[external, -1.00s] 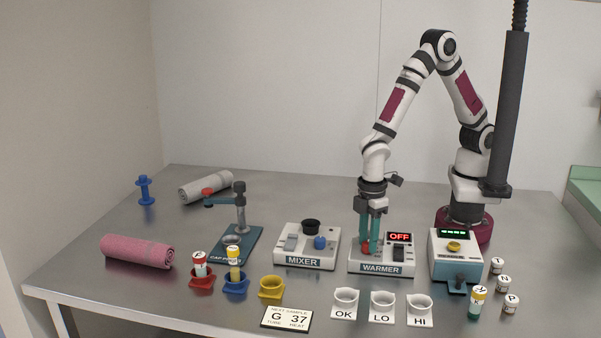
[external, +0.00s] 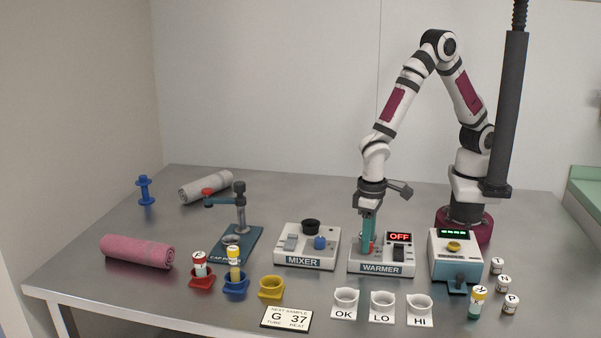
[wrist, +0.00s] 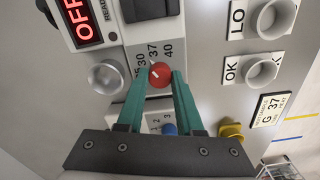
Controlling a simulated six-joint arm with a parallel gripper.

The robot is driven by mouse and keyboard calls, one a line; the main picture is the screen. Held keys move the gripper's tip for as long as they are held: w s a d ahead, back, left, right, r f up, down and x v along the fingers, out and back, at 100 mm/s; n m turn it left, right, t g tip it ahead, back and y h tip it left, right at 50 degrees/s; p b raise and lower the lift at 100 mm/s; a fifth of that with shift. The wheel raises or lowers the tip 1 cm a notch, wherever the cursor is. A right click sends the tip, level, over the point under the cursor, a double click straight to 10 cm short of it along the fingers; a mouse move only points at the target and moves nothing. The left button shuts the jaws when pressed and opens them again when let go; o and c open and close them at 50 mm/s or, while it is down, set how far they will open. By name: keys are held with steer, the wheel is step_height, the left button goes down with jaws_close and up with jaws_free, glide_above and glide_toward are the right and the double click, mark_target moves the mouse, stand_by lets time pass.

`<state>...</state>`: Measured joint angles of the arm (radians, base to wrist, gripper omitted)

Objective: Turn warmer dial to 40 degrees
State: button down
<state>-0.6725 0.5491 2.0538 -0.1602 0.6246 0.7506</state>
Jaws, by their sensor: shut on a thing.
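The warmer (external: 352,265) is a white box with a red OFF display (external: 400,237) and a dark switch beside it. Its red dial (wrist: 160,75) has a short white mark and sits below the printed numbers 30, 37 and 40 in the wrist view. I cannot tell for sure which number the mark points at. My gripper (wrist: 160,78) is shut on the red dial, with one teal finger on each side. In the external view my gripper (external: 367,250) reaches straight down onto the warmer, and its fingers hide most of the dial.
The mixer (external: 303,262) stands close to the left of the warmer, and a white-and-teal device (external: 440,262) stands to the right. Cups marked OK (external: 345,301), LO (external: 382,304) and HI (external: 419,309) stand in front. A card (external: 287,318) reads G, 37.

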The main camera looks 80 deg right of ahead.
steer(key=m, duration=1.1)
steer(key=shift+m, duration=0.4)
stand_by(0.4)
steer(key=c, duration=0.6)
jaws_free()
steer(key=shift+o, duration=0.2)
steer(key=shift+r, duration=0.1)
step_height(320, 180, up, 16)
